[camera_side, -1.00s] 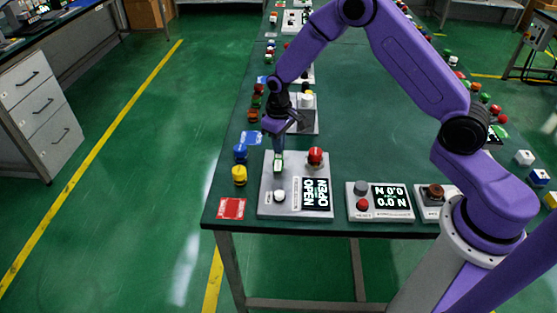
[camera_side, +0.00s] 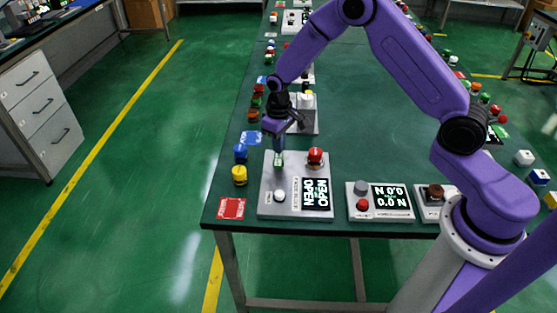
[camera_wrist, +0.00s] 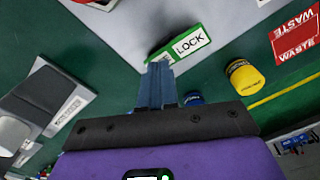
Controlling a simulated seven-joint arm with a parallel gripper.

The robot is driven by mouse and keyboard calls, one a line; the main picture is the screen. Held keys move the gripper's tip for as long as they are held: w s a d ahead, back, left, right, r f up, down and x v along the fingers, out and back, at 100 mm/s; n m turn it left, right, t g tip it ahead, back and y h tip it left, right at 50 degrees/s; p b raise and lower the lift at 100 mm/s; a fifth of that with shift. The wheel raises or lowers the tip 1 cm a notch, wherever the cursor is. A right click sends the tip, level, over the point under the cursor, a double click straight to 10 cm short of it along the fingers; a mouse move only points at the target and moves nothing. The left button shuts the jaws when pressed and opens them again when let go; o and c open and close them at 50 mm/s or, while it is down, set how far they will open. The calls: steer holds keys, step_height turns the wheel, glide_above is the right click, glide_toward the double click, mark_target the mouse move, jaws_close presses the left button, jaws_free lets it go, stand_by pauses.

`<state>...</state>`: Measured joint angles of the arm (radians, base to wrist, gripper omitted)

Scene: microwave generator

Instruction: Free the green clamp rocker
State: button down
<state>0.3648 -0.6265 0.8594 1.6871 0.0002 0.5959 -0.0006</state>
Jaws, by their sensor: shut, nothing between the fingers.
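The green clamp rocker (camera_side: 279,160) sits on the grey panel box (camera_side: 266,200) near the front left of the bench. In the wrist view the rocker (camera_wrist: 180,44) shows a white label reading LOCK. My gripper (camera_side: 279,149) is shut and empty, pointing down at the rocker. In the wrist view its blue fingertips (camera_wrist: 159,68) are at the rocker's near edge and overlap it; I cannot tell whether they touch. The box's display (camera_side: 317,193) reads OPEN.
The box also carries a red knob (camera_side: 315,156) and a white button (camera_side: 279,196). Blue (camera_side: 240,152) and yellow (camera_side: 239,174) knobs and a red WASTE card (camera_side: 231,208) lie left of it. A second panel (camera_side: 380,201) stands to the right.

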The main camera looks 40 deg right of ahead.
step_height(320, 180, up, 6)
stand_by(0.7)
steer(key=shift+s, duration=0.1)
steer(key=s+a+r+n, duration=0.25)
steer(key=s+r, duration=0.25)
steer(key=s, duration=0.3)
steer(key=s+a+r+n, duration=0.2)
steer(key=s+a+r, duration=0.15)
steer(key=s, duration=0.35)
steer(key=s+d+r+n, duration=0.2)
steer(key=s+d, duration=0.1)
steer(key=s, duration=0.7)
steer(key=s+d+r+n, duration=0.2)
steer(key=s+d+n, duration=0.1)
steer(key=s, duration=0.7)
steer(key=shift+s+d+r, duration=0.15)
steer(key=shift+s+d, duration=0.1)
steer(key=shift+s, duration=0.1)
